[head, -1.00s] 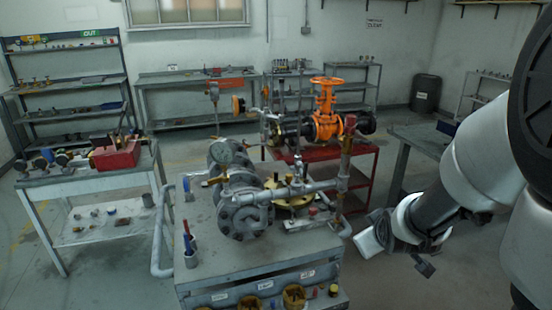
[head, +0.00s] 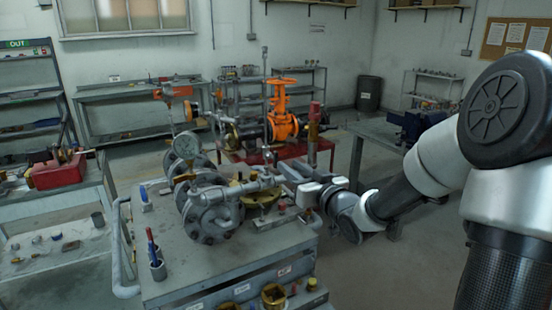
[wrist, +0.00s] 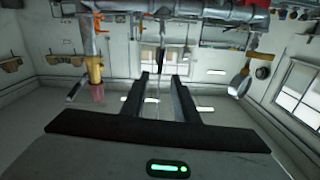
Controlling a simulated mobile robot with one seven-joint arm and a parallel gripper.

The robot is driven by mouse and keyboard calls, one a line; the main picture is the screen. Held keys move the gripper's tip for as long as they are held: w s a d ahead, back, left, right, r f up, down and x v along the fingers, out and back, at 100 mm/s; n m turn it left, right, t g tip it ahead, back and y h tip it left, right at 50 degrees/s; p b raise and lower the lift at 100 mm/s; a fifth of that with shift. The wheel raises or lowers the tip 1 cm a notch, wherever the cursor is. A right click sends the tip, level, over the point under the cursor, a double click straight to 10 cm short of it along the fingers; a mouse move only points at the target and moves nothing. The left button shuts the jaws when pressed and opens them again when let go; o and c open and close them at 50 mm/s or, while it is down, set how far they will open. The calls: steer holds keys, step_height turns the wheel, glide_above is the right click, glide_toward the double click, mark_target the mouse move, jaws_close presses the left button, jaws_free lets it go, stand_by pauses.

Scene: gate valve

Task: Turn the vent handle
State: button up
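I cannot tell for sure which part is the vent handle. My gripper (head: 285,172) is at the right end of the manifold; in the wrist view its fingers (wrist: 160,78) are apart, with nothing visibly gripped.
An orange gate valve (head: 283,120) stands behind on a red stand (head: 270,153). A side table (head: 50,205) with a red box (head: 58,176) is at left. A dark workbench (head: 375,132) is at right. Open floor lies right of the cart.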

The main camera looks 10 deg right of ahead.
mark_target(277, 157)
steer(key=x, duration=0.9)
jaws_close()
